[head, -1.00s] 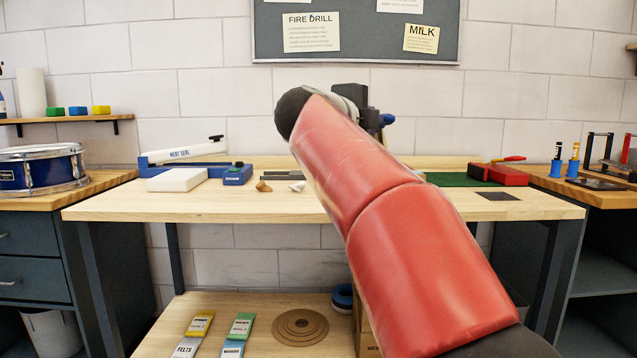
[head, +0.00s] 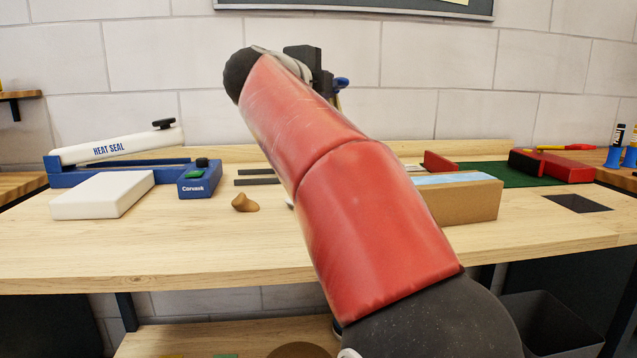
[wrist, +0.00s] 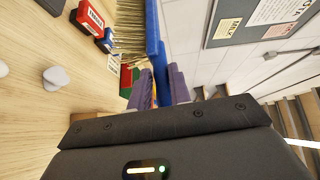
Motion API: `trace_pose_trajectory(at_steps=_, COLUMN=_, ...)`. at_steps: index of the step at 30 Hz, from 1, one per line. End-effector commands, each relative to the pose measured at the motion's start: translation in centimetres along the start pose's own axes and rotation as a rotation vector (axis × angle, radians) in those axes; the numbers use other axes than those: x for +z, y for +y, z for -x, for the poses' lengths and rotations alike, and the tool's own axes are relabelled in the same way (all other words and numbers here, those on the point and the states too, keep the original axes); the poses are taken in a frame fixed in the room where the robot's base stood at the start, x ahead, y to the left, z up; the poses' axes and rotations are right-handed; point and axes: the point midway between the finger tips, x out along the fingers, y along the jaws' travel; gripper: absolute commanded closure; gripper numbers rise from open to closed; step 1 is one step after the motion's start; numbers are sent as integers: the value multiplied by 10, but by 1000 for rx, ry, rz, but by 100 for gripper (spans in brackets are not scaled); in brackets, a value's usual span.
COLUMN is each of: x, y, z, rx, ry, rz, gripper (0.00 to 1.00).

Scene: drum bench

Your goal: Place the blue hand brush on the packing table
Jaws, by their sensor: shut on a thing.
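The blue hand brush (wrist: 153,35) stands out ahead of my gripper (wrist: 160,88) in the wrist view, its pale bristles facing left. My gripper's purple fingers are shut on its blue handle. In the head view, a small blue part of the brush (head: 341,82) shows beside the dark end of my arm, above the table. My red arm hides most of the gripper and brush there. The packing table (head: 150,250) is the wide light-wood bench ahead, and the brush is held up clear of its top.
On the table are a heat sealer (head: 120,165), a white block (head: 102,195), a brown lump (head: 244,203), a cardboard box (head: 465,198) and a red tool (head: 552,166) on a green mat. The front left and front right of the tabletop are bare.

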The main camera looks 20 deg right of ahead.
Motion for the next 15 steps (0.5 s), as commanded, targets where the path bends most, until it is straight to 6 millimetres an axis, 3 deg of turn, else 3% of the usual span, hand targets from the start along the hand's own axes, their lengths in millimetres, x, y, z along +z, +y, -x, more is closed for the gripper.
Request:
trace_pose_trajectory(at_steps=5, x=0, y=13, z=0, rx=-1, ry=0, rz=1, gripper=100)
trace_pose_trajectory(at_steps=15, x=3, y=102, z=-6, rx=1, ry=1, rz=5, gripper=100)
